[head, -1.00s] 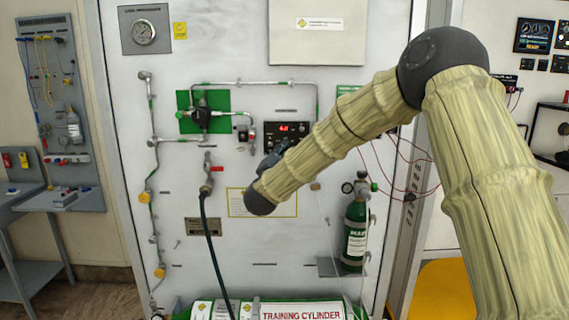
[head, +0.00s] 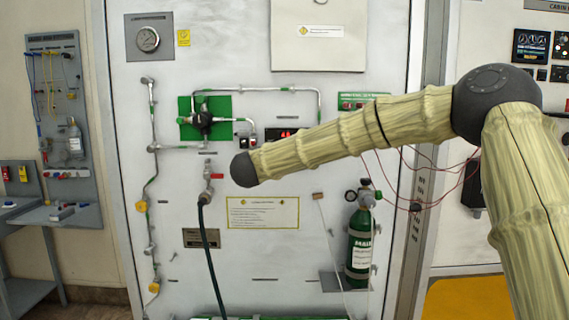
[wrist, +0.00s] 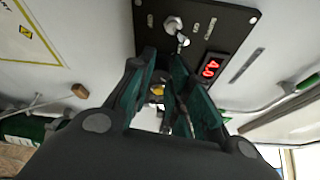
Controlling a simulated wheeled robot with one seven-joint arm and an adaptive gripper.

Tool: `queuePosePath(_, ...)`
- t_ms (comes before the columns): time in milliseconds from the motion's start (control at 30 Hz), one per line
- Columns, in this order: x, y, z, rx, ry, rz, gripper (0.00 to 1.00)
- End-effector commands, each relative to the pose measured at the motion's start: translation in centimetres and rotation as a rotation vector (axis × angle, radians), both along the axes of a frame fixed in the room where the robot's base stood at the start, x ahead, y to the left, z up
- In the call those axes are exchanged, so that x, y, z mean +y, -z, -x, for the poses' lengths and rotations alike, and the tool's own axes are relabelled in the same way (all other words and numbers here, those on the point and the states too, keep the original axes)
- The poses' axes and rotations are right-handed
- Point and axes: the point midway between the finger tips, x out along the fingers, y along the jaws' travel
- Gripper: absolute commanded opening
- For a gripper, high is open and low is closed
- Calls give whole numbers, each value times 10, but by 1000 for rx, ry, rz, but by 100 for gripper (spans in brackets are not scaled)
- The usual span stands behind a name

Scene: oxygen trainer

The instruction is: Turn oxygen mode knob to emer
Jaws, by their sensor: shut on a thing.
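The black oxygen panel (wrist: 200,25) fills the top of the wrist view, with a lit red display (wrist: 211,66). A silver knob (wrist: 173,25) and a small switch (wrist: 183,41) show on it just beyond my fingertips. My gripper (wrist: 163,58) reaches the panel's lower part, its teal-padded fingers closed around a small part that is mostly hidden between them. I cannot tell which control this is or where it points. In the head view my arm covers most of the panel; only its upper edge and display (head: 285,134) show, and my gripper is hidden there.
A green plate with a regulator (head: 204,118) and pipes sit left of the panel. A red-handled valve (head: 208,177) with a dark hose is below. A green cylinder (head: 360,245) hangs at the right. A placard (head: 263,212) is under my arm.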

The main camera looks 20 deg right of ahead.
Motion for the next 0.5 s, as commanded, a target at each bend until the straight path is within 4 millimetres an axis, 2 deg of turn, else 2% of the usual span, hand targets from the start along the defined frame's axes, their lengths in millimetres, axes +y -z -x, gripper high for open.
queuePosePath(200,-1,2,0,-30,1,-119,0)
queuePosePath(500,-2,1,0,-52,3,-194,0)
